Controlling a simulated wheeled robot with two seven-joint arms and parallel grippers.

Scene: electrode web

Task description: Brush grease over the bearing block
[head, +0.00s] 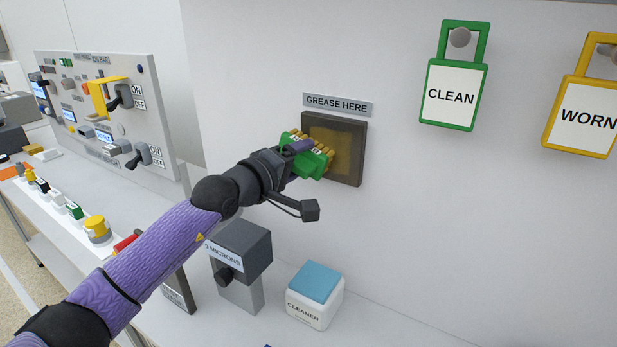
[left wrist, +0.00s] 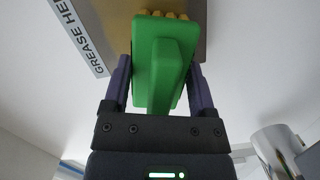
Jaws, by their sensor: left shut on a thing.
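My left gripper (head: 298,152) is shut on a green brush (head: 312,162) in front of the wall. The left wrist view shows the green brush body (left wrist: 163,62) between the two purple fingers of the gripper (left wrist: 160,85). Its tan bristles (head: 328,159) are at the bearing block (head: 352,170), a dark square frame with a brownish face under a GREASE HERE label (head: 338,104). The bristles overlap the block's left part in the head view; whether they touch it I cannot tell. The gripper and brush hide part of the block. My right gripper is not in view.
A green CLEAN tag (head: 452,95) and a yellow WORN tag (head: 580,118) hang on the wall to the right. Below stand a grey MICRONS box (head: 240,250) and a white CLEANER block (head: 314,305) with a blue top. A switch panel (head: 95,120) is at the left.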

